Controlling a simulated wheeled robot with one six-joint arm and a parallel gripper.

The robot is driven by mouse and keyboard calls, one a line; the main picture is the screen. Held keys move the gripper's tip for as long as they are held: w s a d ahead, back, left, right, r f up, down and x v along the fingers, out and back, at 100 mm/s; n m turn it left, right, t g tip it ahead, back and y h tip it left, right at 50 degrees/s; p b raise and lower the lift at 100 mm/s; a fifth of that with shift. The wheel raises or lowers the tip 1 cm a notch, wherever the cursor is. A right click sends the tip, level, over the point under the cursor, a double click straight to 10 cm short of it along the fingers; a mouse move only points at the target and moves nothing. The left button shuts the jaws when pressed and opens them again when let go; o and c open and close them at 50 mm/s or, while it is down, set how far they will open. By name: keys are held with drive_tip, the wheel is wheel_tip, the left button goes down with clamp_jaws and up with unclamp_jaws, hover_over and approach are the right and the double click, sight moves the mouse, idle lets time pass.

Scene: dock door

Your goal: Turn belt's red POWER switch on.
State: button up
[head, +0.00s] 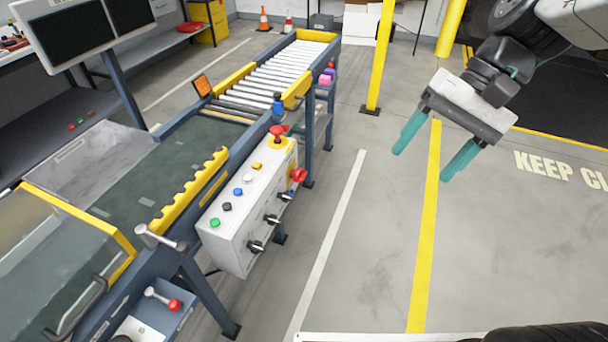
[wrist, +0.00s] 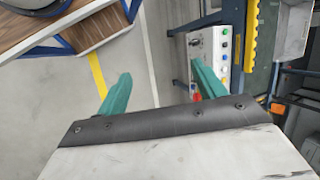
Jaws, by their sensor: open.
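A white control box (head: 238,222) is fixed to the side of the belt (head: 150,170). A red rotary-looking switch (head: 298,175) is on its front face at the far right end; its label is unreadable and its position is unclear. A red mushroom-like knob (head: 278,132) stands on a yellow plate on the box's top. My gripper (head: 422,164) is open and empty, in the air right of the box and well apart from it. In the wrist view, my gripper (wrist: 160,68) has its teal fingers spread, and the box (wrist: 222,48) is partly behind the right finger.
Coloured buttons line the box's top, and black knobs (head: 272,219) its front. A red-balled lever (head: 174,304) is at lower left. A yellow post (head: 380,55) stands behind. The floor between box and gripper is clear. A wooden-topped table (wrist: 60,22) shows in the wrist view.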

sight(305, 176)
drive_tip(key=w+a+f+m+y, duration=0.3)
drive_tip(key=w+a+f, duration=0.15)
drive_tip(key=w, duration=0.35)
drive_tip(key=w+a+f+m+y, duration=0.35)
drive_tip(key=w+f, duration=0.25)
drive_tip(key=w, duration=0.2)
drive_tip(key=w+a+f+m+y, duration=0.25)
drive_tip(key=w+a+f, duration=0.2)
drive_tip(key=w, duration=0.25)
drive_tip(key=w+f+m+t+y, duration=0.1)
drive_tip(key=w+f+m+t, duration=0.25)
drive_tip(key=f, duration=0.55)
drive_tip(key=w+f+m+t+y, duration=0.1)
drive_tip(key=w+f+m+t, duration=0.2)
drive_tip(key=f, duration=0.6)
drive_tip(key=w+f+m+t+y, duration=0.1)
drive_tip(key=w+f+m+t, duration=0.2)
drive_tip(key=f, duration=0.6)
drive_tip(key=shift+m+g, duration=0.55)
drive_tip(key=x, duration=0.8)
drive_tip(key=shift+a, duration=0.1)
drive_tip(key=shift+f, duration=0.1)
drive_tip(key=c, duration=1)
